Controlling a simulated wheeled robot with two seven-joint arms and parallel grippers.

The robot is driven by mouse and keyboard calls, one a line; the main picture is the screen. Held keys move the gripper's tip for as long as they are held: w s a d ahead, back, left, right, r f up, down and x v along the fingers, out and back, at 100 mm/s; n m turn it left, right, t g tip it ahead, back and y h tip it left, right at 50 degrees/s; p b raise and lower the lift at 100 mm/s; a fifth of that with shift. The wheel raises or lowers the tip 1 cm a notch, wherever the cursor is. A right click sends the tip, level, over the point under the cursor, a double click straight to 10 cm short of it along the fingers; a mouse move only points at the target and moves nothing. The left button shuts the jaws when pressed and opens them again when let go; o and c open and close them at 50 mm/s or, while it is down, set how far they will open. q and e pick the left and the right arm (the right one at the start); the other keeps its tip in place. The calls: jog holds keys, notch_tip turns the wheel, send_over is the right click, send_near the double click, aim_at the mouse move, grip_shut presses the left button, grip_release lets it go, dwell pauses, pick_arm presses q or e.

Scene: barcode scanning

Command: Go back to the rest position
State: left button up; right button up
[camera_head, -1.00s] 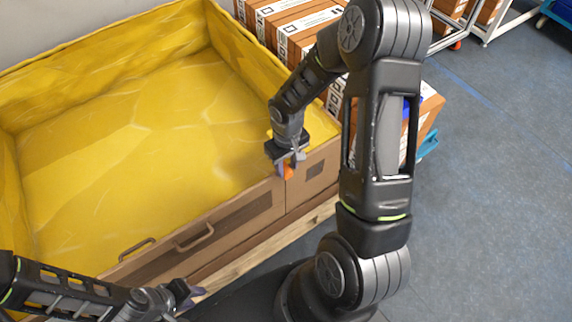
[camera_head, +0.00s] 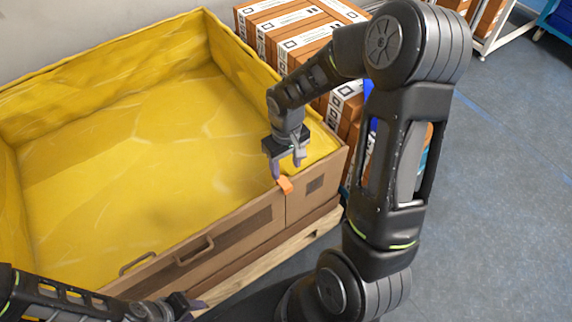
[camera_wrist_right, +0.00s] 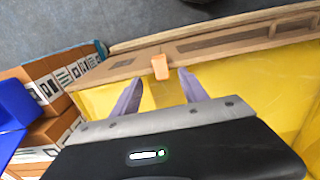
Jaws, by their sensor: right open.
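My right gripper (camera_head: 288,169) is open and empty, above the front rim of the large yellow-lined box, near its right corner. In the right wrist view its two purple-grey fingers (camera_wrist_right: 155,92) stand apart with nothing between them. A small orange piece (camera_head: 285,185) sits at the box rim just below the fingers. It also shows in the right wrist view (camera_wrist_right: 160,67), just beyond the fingertips and apart from them. My left gripper (camera_head: 187,304) is low at the front left, outside the box; its jaw opening is not clear.
The brown box (camera_head: 232,232) has a yellow lining (camera_head: 125,150) and looks empty. It rests on a wooden pallet (camera_head: 270,262). Stacked brown cartons with white labels (camera_head: 290,25) stand behind its right side. Grey floor (camera_head: 500,190) is clear at the right.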

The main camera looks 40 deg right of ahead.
dwell(0.4)
jog(key=s+a+f+y+p, duration=0.1)
jog(key=s+a+f+p, duration=0.1)
jog(key=a, duration=0.6)
jog(key=s+a+f+m+y+p, duration=0.1)
jog(key=s+a+f+p, duration=0.2)
jog(key=s+a, duration=0.4)
jog(key=s+a+f+y+p, duration=0.2)
jog(key=s+a+f, duration=0.2)
jog(key=a, duration=0.5)
jog(key=shift+s+a+f+m+t+p, duration=0.15)
jog(key=shift+a+f+m+t+p, duration=0.15)
jog(key=shift+a, duration=0.1)
